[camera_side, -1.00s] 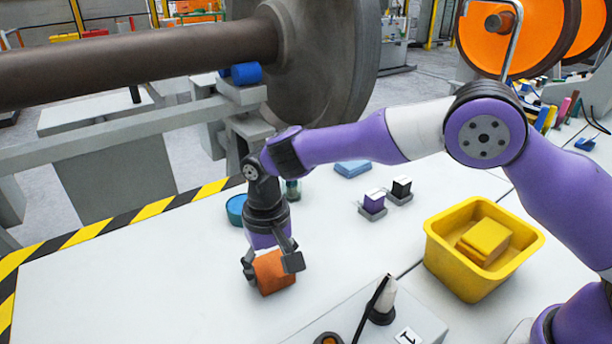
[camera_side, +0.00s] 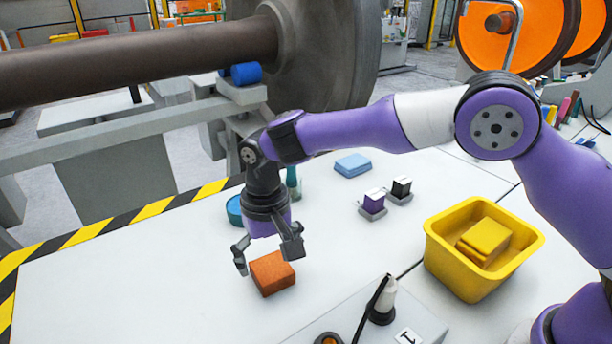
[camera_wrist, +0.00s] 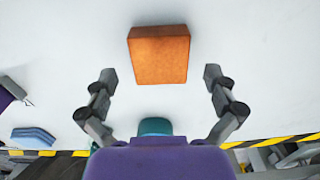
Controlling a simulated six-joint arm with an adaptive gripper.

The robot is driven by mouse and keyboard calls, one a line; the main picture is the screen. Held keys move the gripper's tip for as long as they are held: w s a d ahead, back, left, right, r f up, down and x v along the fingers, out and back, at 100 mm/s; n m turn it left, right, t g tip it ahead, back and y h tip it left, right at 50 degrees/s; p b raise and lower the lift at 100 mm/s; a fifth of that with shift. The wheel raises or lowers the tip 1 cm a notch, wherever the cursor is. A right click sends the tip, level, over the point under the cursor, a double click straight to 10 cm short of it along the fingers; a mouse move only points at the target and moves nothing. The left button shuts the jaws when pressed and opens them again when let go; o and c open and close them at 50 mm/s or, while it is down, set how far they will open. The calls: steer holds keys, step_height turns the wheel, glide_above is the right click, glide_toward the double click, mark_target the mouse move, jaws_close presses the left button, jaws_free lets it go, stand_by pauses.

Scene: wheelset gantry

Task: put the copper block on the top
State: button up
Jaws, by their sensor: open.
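The copper block (camera_side: 272,274), an orange-brown box, lies flat on the white table in the side view. My gripper (camera_side: 267,258) is open and empty, pointing down just above and behind the block. In the wrist view the block (camera_wrist: 159,55) lies ahead of the open fingers (camera_wrist: 160,78), roughly centred between them. The fingers appear apart from it. Nothing sits on the block.
A yellow bin (camera_side: 440,255) holding a yellow block (camera_side: 484,240) stands to the right. A grey control box (camera_side: 420,325) with a cable is in front. A teal round object (camera_side: 235,209) and a light blue pad (camera_side: 352,165) are behind. The table's left part is clear.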

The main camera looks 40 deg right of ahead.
mark_target(274, 272)
steer(key=s+d+r+t, duration=0.15)
steer(key=d+r, duration=0.35)
steer(key=r, duration=0.8)
steer(key=s+d+r+n+t, duration=0.1)
steer(key=s+d+t, duration=0.3)
steer(key=s+d, duration=1.1)
steer(key=shift+s+d, duration=0.2)
steer(key=shift+s, duration=0.1)
steer(key=shift+r, duration=0.1)
